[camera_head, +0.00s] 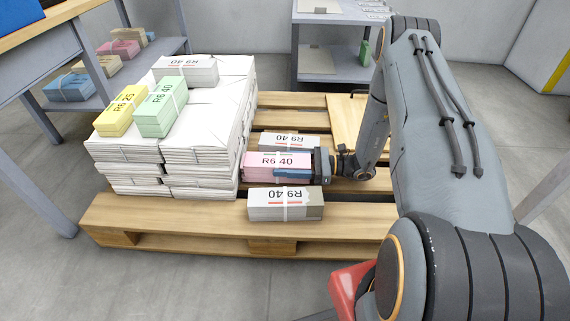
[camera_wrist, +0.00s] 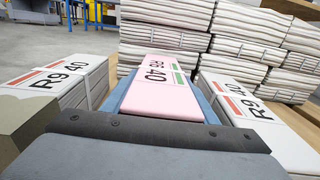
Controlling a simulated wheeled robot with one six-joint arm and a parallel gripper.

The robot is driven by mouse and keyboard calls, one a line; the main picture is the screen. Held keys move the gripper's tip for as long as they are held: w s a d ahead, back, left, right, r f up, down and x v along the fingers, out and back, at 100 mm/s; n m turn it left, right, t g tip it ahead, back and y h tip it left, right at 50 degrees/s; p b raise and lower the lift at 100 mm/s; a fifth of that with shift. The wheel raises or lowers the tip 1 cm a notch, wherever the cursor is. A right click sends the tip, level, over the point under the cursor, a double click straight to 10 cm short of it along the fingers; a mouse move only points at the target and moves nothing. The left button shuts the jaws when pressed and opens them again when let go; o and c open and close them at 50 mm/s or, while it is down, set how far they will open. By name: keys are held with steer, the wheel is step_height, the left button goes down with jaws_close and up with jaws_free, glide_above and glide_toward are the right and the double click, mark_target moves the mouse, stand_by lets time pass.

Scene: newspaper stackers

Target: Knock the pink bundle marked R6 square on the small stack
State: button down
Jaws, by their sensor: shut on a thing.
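The pink bundle (camera_head: 270,161) marked R6 40 lies low over the wooden pallet, between two white-and-grey R9 40 bundles. My gripper (camera_head: 296,170) reaches in from the right and is shut on it. In the wrist view the blue fingers flank the pink bundle (camera_wrist: 160,95) on both sides. One R9 40 bundle (camera_head: 285,203) is in front and one (camera_head: 290,139) behind; they also show at the left (camera_wrist: 55,84) and right (camera_wrist: 258,110) of the wrist view. What lies under the pink bundle is hidden, and I cannot tell which bundles form the small stack.
A tall stack of white paper (camera_head: 205,165) stands close to the left of the pink bundle. Yellow (camera_head: 121,111), green (camera_head: 160,112) and grey (camera_head: 186,71) bundles lie on it. The pallet (camera_head: 170,216) has bare slats at front and right. Shelves (camera_head: 340,55) stand behind.

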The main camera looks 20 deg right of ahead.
steer(key=shift+w+a, duration=0.25)
steer(key=shift+a, duration=0.3)
stand_by(1.2)
steer(key=shift+s+d, duration=0.1)
steer(key=shift+p+v, duration=0.35)
steer(key=shift+v, duration=1.35)
steer(key=shift+r, duration=0.15)
steer(key=shift+r+p, duration=2.1)
steer(key=shift+r, duration=0.85)
